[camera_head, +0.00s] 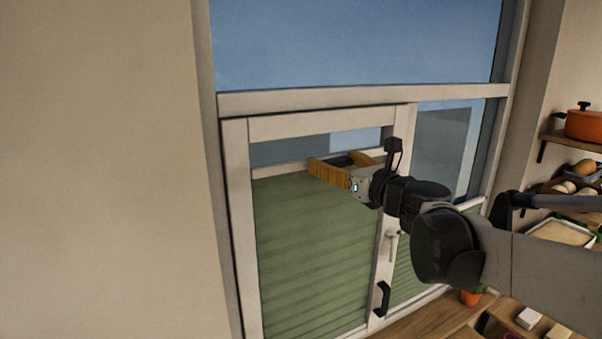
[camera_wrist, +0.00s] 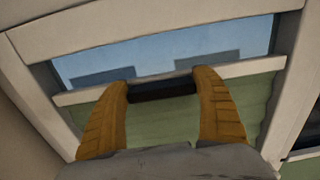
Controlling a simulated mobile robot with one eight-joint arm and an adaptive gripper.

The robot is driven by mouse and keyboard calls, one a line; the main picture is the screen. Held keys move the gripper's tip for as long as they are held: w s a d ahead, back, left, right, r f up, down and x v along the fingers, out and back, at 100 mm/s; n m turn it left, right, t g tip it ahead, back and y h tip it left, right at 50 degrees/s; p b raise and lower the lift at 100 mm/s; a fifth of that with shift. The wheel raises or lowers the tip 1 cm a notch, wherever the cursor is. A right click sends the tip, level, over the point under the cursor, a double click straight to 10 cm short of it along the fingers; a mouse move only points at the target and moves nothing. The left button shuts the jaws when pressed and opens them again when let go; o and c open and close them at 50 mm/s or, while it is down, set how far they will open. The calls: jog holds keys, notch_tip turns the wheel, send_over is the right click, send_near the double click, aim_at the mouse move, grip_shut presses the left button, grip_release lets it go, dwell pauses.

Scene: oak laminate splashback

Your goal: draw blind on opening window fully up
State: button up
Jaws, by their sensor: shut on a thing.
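The green pleated blind (camera_head: 310,255) hangs across most of the opening window (camera_head: 237,215), below a pale rail (camera_head: 275,171). A strip of sky and glass shows above the rail. In the wrist view the blind (camera_wrist: 160,125) lies below the pale rail (camera_wrist: 85,95), with a dark handle (camera_wrist: 162,91) on the rail. My gripper (camera_head: 341,163) has yellow-brown fingers and is at the rail. In the wrist view my gripper (camera_wrist: 164,80) has one finger at each end of the dark handle and is shut on it. The exact finger contact is partly hidden.
A white window handle (camera_head: 392,245) and a black pull (camera_head: 382,298) are on the window's right side. Shelves at the right hold an orange pot (camera_head: 584,124) and food. A wooden counter (camera_head: 440,318) lies below. Bare wall fills the left.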

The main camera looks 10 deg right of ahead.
jog(key=shift+w+r+p, duration=0.1)
jog(key=shift+r+p, duration=0.45)
jog(key=shift+r, duration=0.9)
jog(key=o, duration=1.4)
jog(key=v, duration=1.2)
jog(key=shift+r, duration=0.1)
